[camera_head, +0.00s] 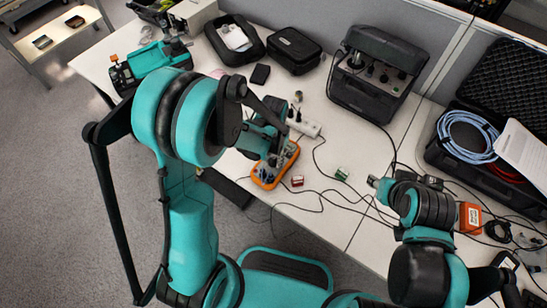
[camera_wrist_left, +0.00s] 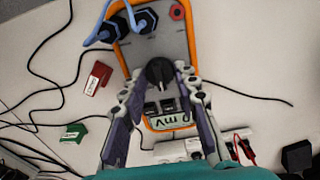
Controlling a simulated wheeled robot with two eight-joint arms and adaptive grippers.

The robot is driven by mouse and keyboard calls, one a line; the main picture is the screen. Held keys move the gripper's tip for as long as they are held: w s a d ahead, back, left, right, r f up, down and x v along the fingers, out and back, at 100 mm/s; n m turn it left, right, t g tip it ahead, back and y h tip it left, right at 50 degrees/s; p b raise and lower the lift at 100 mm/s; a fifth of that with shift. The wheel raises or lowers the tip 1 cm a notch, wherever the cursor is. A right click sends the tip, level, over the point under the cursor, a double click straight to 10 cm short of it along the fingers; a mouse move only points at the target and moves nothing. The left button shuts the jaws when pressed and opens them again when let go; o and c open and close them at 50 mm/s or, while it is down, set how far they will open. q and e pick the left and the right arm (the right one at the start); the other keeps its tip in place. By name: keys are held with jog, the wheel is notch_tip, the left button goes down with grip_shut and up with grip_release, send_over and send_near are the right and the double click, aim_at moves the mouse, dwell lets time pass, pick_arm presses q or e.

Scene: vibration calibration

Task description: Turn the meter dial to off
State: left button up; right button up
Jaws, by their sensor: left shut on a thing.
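The meter, grey with an orange rim, lies on the table in the head view (camera_head: 264,185) and fills the upper middle of the left wrist view (camera_wrist_left: 183,48). Its round black dial (camera_wrist_left: 160,72) sits mid-face, above the display marked "mV" (camera_wrist_left: 172,122). My left gripper (camera_wrist_left: 160,76) is shut on the dial, one finger on each side; it hides much of the meter in the head view (camera_head: 274,158). The dial's exact pointing is hard to read. My right gripper (camera_head: 378,184) hangs over the table at the right; its fingers are too small to judge.
Blue leads with black plugs (camera_wrist_left: 130,22) sit at one end of the meter. A small red block (camera_head: 297,181) and green block (camera_head: 342,174) lie nearby among loose cables. A white power strip (camera_head: 304,127) and a black instrument case (camera_head: 376,75) stand behind.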

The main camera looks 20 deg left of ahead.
aim_at(274, 159)
dwell(0.4)
pick_arm(q)
jog(key=o, duration=1.2)
jog(key=shift+c, duration=0.2)
notch_tip(274, 159, up, 12)
